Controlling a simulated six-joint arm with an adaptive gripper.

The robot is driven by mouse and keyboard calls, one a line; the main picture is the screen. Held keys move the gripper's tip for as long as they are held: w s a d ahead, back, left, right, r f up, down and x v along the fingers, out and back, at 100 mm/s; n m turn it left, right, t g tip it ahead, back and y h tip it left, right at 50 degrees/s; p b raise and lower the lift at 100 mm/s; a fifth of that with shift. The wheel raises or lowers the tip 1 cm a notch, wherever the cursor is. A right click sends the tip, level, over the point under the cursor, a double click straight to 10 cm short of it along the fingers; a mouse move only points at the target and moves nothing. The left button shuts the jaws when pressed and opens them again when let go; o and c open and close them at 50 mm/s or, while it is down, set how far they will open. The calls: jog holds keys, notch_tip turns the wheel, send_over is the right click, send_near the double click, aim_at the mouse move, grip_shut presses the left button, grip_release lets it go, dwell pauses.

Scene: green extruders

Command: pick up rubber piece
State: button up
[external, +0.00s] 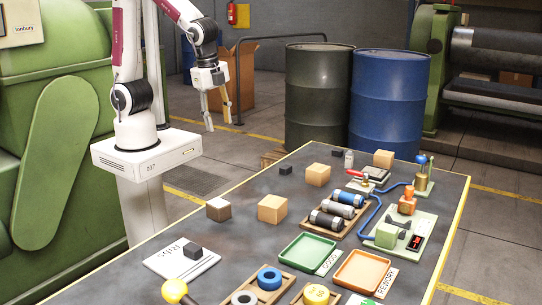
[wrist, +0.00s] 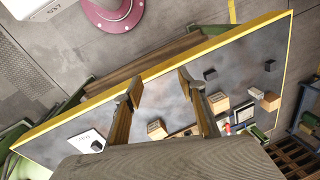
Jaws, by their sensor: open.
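Several small dark blocks could be the rubber piece; I cannot tell which by looks. One dark cube (external: 285,170) sits on the bare far left part of the table, one dark block (external: 336,153) near the far edge, and one dark cube (external: 194,251) on a white printed sheet (external: 166,263). In the wrist view, dark blocks show to the right of the fingers (wrist: 210,74) and on the sheet at lower left (wrist: 97,146). My gripper (external: 219,126) is open and empty, raised above and beyond the table's left edge. Its fingers also show apart in the wrist view (wrist: 160,83).
Several wooden blocks (external: 272,208) stand on the table. A rack of cylinders (external: 340,208), a green tray (external: 306,253), an orange tray (external: 362,272) and a fixture with blue tubing (external: 397,229) fill the right side. Drums (external: 390,100) stand behind. The table's left strip is mostly clear.

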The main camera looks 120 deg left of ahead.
jog(key=w+a+f+m+g+y, duration=0.1)
jog(key=w+a+f+m+y, duration=0.1)
jog(key=w+a+f+m, duration=0.8)
jog(key=m, duration=0.6)
send_near(286, 170)
jog(key=s, duration=0.1)
jog(key=s+a+f, duration=0.1)
jog(key=shift+s+f+t+y, duration=0.15)
jog(key=shift+s+t+y, duration=0.2)
jog(key=shift+t+y, duration=0.05)
jog(key=shift+a+f, duration=0.1)
jog(key=shift+x, duration=1.15)
